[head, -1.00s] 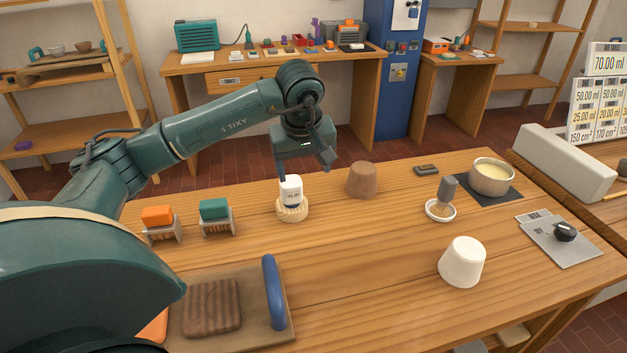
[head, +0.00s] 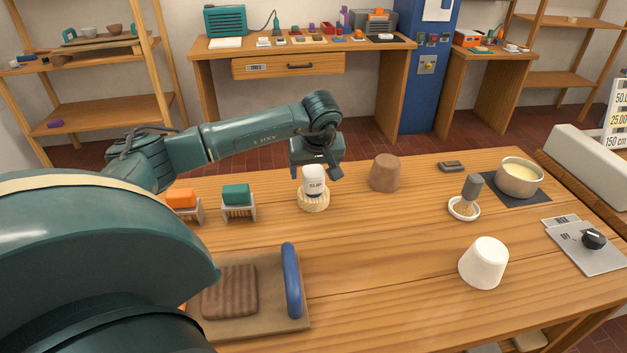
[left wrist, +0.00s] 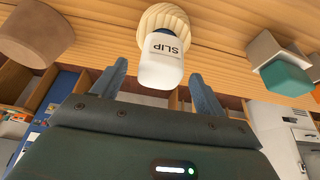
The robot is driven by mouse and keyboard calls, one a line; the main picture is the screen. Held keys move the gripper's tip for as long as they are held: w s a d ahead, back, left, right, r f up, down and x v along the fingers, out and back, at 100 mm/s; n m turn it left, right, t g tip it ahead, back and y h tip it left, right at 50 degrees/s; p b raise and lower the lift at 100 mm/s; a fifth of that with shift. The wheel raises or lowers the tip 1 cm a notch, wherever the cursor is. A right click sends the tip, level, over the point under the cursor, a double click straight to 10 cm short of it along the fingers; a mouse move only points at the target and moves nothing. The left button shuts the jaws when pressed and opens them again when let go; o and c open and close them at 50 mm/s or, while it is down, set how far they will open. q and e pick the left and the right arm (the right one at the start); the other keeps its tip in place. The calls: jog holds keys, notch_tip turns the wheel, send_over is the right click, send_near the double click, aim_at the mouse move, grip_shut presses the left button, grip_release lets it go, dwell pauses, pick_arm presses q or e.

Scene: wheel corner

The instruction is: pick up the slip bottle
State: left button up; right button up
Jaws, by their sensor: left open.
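The slip bottle (head: 314,181) is white with a dark "SLIP" label. It stands upright in a round, ribbed, cream-coloured holder (head: 313,201) on the wooden table. My left gripper (head: 319,176) is open at the bottle's upper part, with its fingers pointing down in the head view. In the left wrist view the bottle (left wrist: 161,62) lies ahead, between the lines of the two open fingers of the gripper (left wrist: 160,80). I cannot tell whether a finger touches it. My right gripper is not in view.
A brown tapered block (head: 385,173) stands right of the bottle. A green sponge (head: 236,194) and an orange one (head: 181,198) sit in holders to its left. A board (head: 262,327) with a blue handle lies in front. The table's middle is clear.

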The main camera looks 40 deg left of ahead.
pick_arm(q)
jog(key=shift+x, duration=0.9)
jog(key=shift+c, duration=0.2)
jog(key=c, duration=1.4)
notch_tip(320, 180, up, 10)
jog(key=shift+r, duration=0.1)
jog(key=o, duration=0.8)
grip_shut()
